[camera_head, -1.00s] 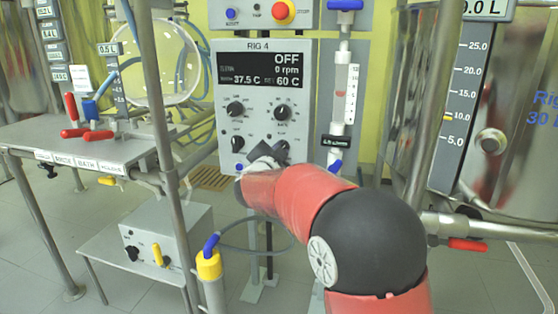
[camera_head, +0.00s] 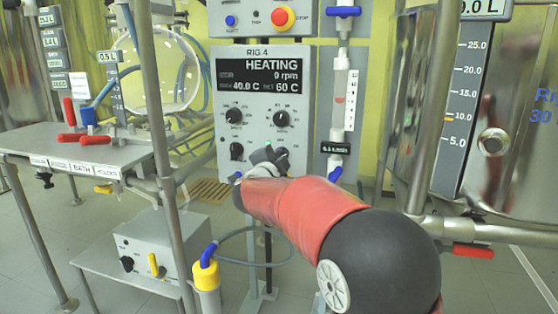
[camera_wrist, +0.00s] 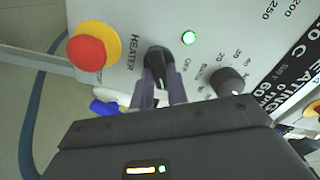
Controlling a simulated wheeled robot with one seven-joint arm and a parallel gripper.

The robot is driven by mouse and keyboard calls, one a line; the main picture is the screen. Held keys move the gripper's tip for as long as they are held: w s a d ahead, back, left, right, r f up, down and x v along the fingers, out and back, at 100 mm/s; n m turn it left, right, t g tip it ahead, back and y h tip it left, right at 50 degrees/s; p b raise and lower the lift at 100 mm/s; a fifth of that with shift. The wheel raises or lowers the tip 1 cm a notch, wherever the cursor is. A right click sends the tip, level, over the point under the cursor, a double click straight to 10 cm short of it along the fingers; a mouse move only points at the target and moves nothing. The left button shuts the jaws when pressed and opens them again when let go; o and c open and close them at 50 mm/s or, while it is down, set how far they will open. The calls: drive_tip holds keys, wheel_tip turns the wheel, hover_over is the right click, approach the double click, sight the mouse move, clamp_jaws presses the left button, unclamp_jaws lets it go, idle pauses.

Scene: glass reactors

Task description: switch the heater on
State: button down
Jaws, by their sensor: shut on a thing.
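The rig's control panel (camera_head: 225,150) has a dark display (camera_head: 262,77) that reads HEATING, 0 rpm, 40.0 C and set 60 C. In the wrist view, the black heater knob (camera_wrist: 156,58) sits beside the HEATER and OFF lettering, and a green lamp (camera_wrist: 189,38) next to it is lit. My gripper (camera_wrist: 161,88) is shut on the heater knob, with one finger on each side of it. In the head view, my gripper (camera_head: 264,163) is at the lower right of the panel and partly covers the knob there.
A red button on a yellow collar (camera_wrist: 88,52) and another black knob (camera_wrist: 228,83) flank the heater knob in the wrist view. A flow tube (camera_head: 342,90) stands right of the panel. A steel bench (camera_head: 90,150) is at left, with a grey box (camera_head: 165,240) below it.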

drive_tip(key=c, duration=1.4)
unclamp_jaws()
drive_tip(key=shift+v, duration=3.9)
drive_tip(key=s+d+r+n+g+y+p, duration=0.2)
drive_tip(key=s+r+n+y+p, duration=0.2)
drive_tip(key=s+n+y, duration=0.6)
drive_tip(key=s+d+f+n+g+h+p, duration=0.1)
drive_tip(key=s+d+f+n+g, duration=0.1)
drive_tip(key=s, duration=0.6)
drive_tip(key=s+d+f+n+g+h+p, duration=0.1)
drive_tip(key=s+d+f+g, duration=0.3)
drive_tip(key=s, duration=0.5)
drive_tip(key=s+d+f+n+g+h+p, duration=0.1)
drive_tip(key=s+d+f+n+g, duration=0.2)
drive_tip(key=s+f, duration=0.3)
drive_tip(key=shift+s+d+h, duration=0.2)
drive_tip(key=shift+s+d, duration=0.2)
drive_tip(key=shift+s, duration=0.35)
drive_tip(key=shift+s+d+h, duration=0.2)
drive_tip(key=shift+s+d, duration=0.25)
drive_tip(key=shift+s, duration=0.3)
